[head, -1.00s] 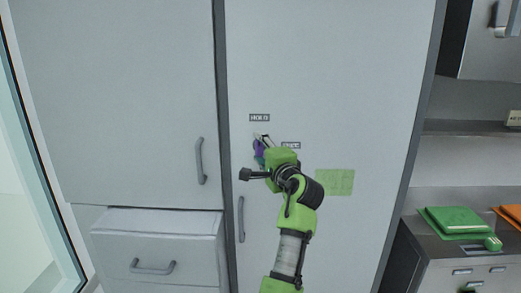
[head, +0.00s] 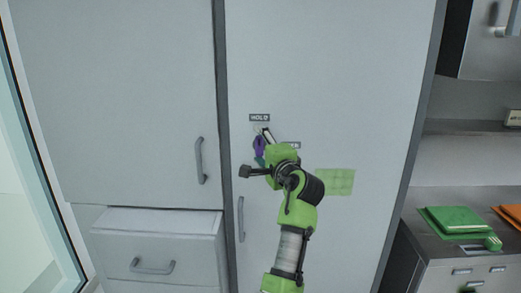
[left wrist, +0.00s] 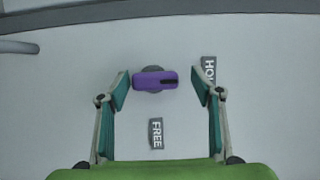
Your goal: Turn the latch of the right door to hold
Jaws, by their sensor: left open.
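The purple latch (head: 258,146) is on the right door (head: 350,85), below the HOLD label (head: 259,118). My left gripper (head: 264,141) is at the latch and partly hides it in the head view. In the left wrist view, the latch (left wrist: 150,80) lies between the two open teal fingers, with its black-marked end pointing right, toward the HOLD label (left wrist: 208,71). The left finger is close to the latch's plain end; I cannot tell whether it touches. The FREE label (left wrist: 156,133) is below the latch there. My right gripper is not in view.
A grey vertical handle (head: 241,219) is low on the right door, and a green note (head: 335,182) is right of my arm. The left door has its own handle (head: 201,160) above a drawer (head: 160,245). A counter with a green lid (head: 455,220) stands at right.

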